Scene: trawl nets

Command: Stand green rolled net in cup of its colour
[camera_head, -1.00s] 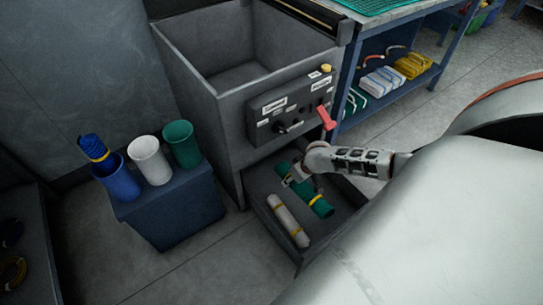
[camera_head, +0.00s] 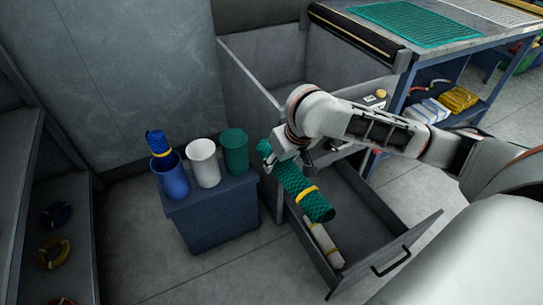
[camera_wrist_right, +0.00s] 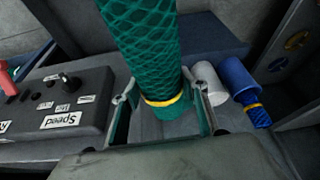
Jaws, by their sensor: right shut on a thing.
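My right gripper (camera_head: 284,165) is shut on the green rolled net (camera_head: 310,199), holding it tilted above the open drawer. The net has yellow bands; it also fills the middle of the right wrist view (camera_wrist_right: 145,45), between the two fingers. The green cup (camera_head: 235,150) stands empty-looking at the right end of a row of cups, to the left of the gripper in the head view. I cannot make out the green cup in the wrist view. My left gripper is not in view.
The white cup (camera_head: 203,165) and the blue cup (camera_head: 172,180), holding a blue rolled net (camera_head: 156,143), share the blue stand (camera_head: 215,217). A white rolled net (camera_head: 325,242) lies in the open drawer (camera_head: 402,247). A control panel (camera_wrist_right: 65,105) is near the gripper.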

